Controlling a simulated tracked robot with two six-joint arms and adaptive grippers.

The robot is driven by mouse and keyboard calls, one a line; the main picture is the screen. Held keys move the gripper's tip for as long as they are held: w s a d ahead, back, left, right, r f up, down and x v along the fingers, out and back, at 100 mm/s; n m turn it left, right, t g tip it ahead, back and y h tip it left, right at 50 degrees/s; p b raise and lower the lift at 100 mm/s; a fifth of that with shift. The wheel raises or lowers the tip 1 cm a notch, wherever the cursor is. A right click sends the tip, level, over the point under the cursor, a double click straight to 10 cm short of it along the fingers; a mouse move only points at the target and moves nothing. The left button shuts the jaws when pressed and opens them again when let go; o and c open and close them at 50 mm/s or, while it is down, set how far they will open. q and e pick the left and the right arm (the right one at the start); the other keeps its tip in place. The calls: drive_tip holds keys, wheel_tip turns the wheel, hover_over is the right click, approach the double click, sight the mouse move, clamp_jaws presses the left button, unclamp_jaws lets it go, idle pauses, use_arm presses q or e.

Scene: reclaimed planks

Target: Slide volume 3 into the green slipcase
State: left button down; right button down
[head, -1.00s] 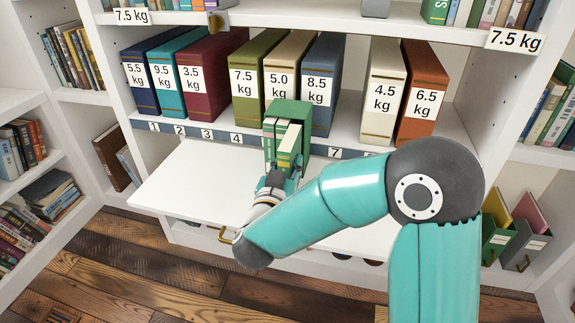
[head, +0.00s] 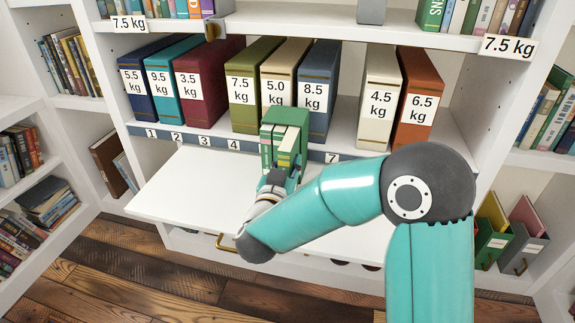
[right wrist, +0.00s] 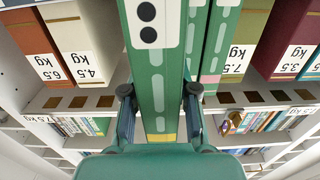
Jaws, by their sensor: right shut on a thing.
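The green slipcase (head: 286,114) stands on the white pull-out board in front of the lower shelf. Its open side faces me, with green spines bearing pale labels inside. My right gripper (head: 276,177) is at this open side. In the right wrist view it (right wrist: 160,103) is shut on a green volume (right wrist: 158,82) with a pale label and a yellow band. Two black dots show on its label, which the top edge cuts off. Thinner green spines (right wrist: 211,62) stand close beside it. How deep the held volume sits in the slipcase is hard to tell. My left gripper is not in view.
Behind the slipcase is a shelf of thick volumes with weight labels, among them a cream 5.0 kg one (head: 279,75) and a blue 8.5 kg one (head: 317,90), with a gap at the right. The white board (head: 190,190) is bare left of my arm.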

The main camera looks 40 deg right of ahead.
drive_tip(key=shift+w+d+r, duration=0.1)
drive_tip(key=shift+w+d, duration=0.3)
drive_tip(key=shift+v, duration=2.75)
drive_tip(key=shift+p+x, duration=0.3)
drive_tip(key=shift+x, duration=2.5)
drive_tip(key=c, duration=0.8)
unclamp_jaws()
drive_tip(key=shift+s, duration=0.1)
drive_tip(key=v, duration=1.2)
